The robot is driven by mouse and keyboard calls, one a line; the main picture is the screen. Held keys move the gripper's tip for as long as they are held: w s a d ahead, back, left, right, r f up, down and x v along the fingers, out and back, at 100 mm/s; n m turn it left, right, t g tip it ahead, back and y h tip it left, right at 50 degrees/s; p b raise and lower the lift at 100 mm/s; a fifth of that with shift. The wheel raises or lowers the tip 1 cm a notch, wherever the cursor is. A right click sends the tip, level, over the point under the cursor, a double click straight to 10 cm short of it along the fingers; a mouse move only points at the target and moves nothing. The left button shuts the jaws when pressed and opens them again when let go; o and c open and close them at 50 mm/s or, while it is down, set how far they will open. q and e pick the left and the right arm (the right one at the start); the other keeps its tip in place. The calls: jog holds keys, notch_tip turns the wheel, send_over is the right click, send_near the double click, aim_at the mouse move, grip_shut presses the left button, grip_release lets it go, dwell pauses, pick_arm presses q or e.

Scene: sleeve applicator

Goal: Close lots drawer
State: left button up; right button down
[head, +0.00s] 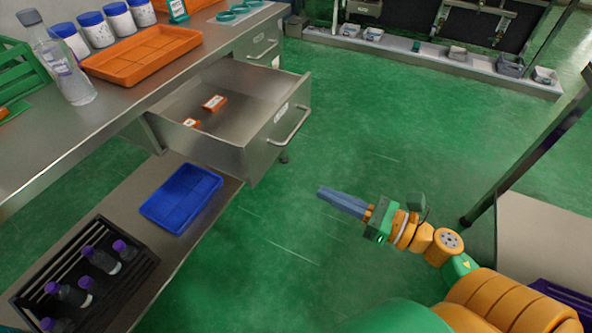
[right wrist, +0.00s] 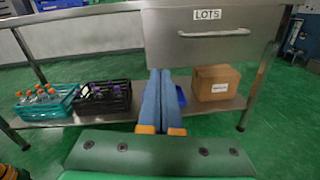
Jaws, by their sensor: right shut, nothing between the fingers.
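The metal lots drawer (head: 263,133) is pulled well out from under the bench in the head view. Two small orange boxes (head: 214,103) lie inside it. Its bar handle (head: 291,128) is on the front face. The right wrist view shows the drawer front (right wrist: 215,50) with the label LOTS (right wrist: 207,14). My right gripper (head: 322,192) is shut and empty, in front of the drawer and apart from it. In the right wrist view its blue fingertips (right wrist: 160,72) show at the drawer front's lower left. My left gripper is not in view.
The bench top (head: 30,150) holds an orange tray (head: 140,58), a clear bottle and blue-lidded jars. The lower shelf holds a blue tray (head: 180,198), a black crate (head: 85,280) and a cardboard box (right wrist: 215,82). Green floor before the drawer is clear. Another table stands right.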

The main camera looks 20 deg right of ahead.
jog(key=n+y, duration=0.1)
jog(key=n, duration=0.1)
jog(key=p, duration=0.4)
send_near(250, 169)
jog(key=shift+n+g, duration=0.3)
jog(key=shift+g, duration=0.1)
jog(key=x, duration=0.6)
jog(key=shift+w+d+r, duration=0.1)
jog(key=shift+w+r, duration=0.05)
jog(key=shift+r, duration=0.2)
jog(key=shift+w+a+f, duration=0.1)
jog(key=shift+w+a, duration=0.1)
jog(key=shift+w, duration=0.1)
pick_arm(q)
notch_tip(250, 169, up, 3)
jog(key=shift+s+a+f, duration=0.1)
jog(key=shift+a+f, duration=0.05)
pick_arm(e)
jog(key=shift+w+a, duration=0.1)
